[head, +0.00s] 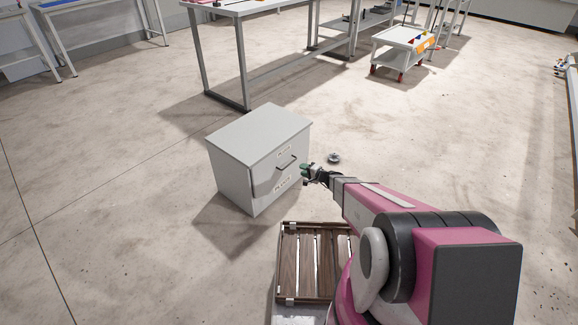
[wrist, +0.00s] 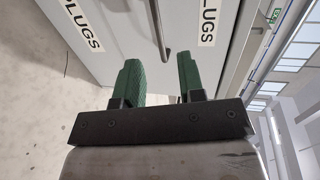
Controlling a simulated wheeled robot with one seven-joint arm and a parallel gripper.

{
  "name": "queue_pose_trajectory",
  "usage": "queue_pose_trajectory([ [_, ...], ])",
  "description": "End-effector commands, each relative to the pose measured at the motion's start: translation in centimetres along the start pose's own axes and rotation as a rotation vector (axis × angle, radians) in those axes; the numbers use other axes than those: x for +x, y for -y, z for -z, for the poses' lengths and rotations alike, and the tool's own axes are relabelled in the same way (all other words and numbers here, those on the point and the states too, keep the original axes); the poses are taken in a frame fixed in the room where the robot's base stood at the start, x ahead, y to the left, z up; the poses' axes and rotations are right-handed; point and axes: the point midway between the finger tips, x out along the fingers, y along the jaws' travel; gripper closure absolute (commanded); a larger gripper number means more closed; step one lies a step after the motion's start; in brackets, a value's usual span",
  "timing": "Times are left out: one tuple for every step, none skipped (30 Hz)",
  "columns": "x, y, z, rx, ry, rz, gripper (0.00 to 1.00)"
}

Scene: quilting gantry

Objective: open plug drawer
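My gripper (head: 305,174) is just right of the cabinet front. Its green fingers (wrist: 158,68) are apart and empty, with the handle's near end in line with the gap, apparently just beyond the tips. I cannot tell whether the upper drawer stands slightly out.
A slatted wooden crate or pallet (head: 289,262) lies in front of the cabinet, beside my base. A small round grey object (head: 334,158) is on the floor behind my gripper. A workbench (head: 245,8) and a white cart (head: 404,42) stand further back. Floor left of the cabinet is clear.

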Motion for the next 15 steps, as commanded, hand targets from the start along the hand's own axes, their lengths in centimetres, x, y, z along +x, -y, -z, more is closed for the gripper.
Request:
queue_pose_trajectory([
  [0.3,-0.5,0.3,0.009,-0.013,0.008,0.64],
  [0.5,-0.6,0.5,0.013,-0.019,0.011,0.64],
  [0.6,-0.7,0.5,0.016,-0.024,0.015,0.64],
  [0.8,-0.7,0.6,0.016,-0.026,0.016,0.64],
  [1.1,-0.7,0.6,0.017,-0.026,0.016,0.64],
  [1.5,-0.7,0.6,0.017,-0.026,0.016,0.64],
  [1.9,-0.7,0.6,0.016,-0.026,0.016,0.64],
  [2.3,-0.7,0.6,0.016,-0.025,0.017,0.64],
  [2.9,-0.7,0.7,0.017,-0.025,0.017,0.64],
  [3.4,-0.7,0.7,0.017,-0.025,0.017,0.64],
  [4.0,-0.7,0.7,0.017,-0.025,0.017,0.64],
  [4.8,-0.7,0.7,0.017,-0.024,0.017,0.64],
  [5.3,-0.7,0.7,0.017,-0.024,0.016,0.64],
  [5.9,-0.7,0.7,0.016,-0.024,0.016,0.64],
  [6.6,-0.7,0.8,0.016,-0.024,0.016,0.64],
])
